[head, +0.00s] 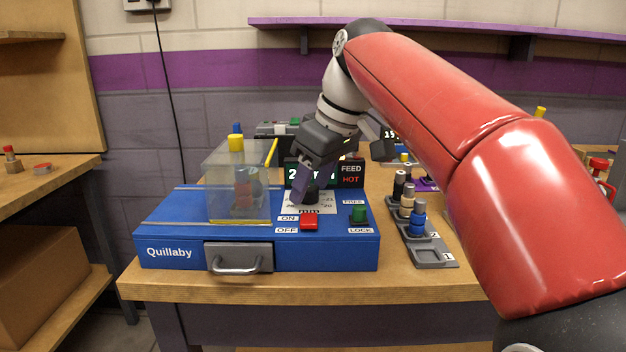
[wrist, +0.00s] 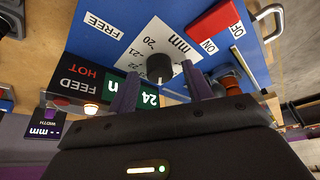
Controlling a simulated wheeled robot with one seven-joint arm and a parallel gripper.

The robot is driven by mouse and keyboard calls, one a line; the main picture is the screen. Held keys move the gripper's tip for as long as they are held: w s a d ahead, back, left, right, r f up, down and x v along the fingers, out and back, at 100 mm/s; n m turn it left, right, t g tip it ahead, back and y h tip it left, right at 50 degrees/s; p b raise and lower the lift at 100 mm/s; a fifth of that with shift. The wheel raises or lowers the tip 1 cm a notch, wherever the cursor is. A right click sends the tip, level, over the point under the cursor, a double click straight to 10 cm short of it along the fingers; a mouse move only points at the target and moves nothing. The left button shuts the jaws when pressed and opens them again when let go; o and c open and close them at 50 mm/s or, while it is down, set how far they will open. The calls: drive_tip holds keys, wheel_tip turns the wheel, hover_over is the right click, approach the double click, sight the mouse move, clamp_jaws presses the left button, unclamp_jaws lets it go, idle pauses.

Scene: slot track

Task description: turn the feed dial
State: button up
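The feed dial is a black round knob (wrist: 159,68) on a white scale plate (wrist: 150,42) marked in mm, with 20 and 21 readable. In the head view the plate (head: 325,203) lies on top of the blue Quillaby machine (head: 165,222), and the knob is mostly behind my fingers. My gripper (head: 303,188) points down at the dial. In the wrist view the two purple fingers of my gripper (wrist: 160,72) are apart, one tip on each side of the knob, with gaps showing. A green display (wrist: 145,98) is partly covered by a finger; the FEED panel (head: 351,173) reads HOT.
A red ON/OFF switch (head: 309,222) and a green FREE/LOCK button (head: 358,213) sit close to the dial. A clear cover (head: 222,190) stands left of it. A grey rack (head: 432,250) with several coloured pegs stands on the table to the right.

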drive_tip(key=p+v, duration=0.2)
drive_tip(key=v, duration=0.5)
drive_tip(key=shift+r, duration=0.35)
drive_tip(key=shift+s+d, duration=0.15)
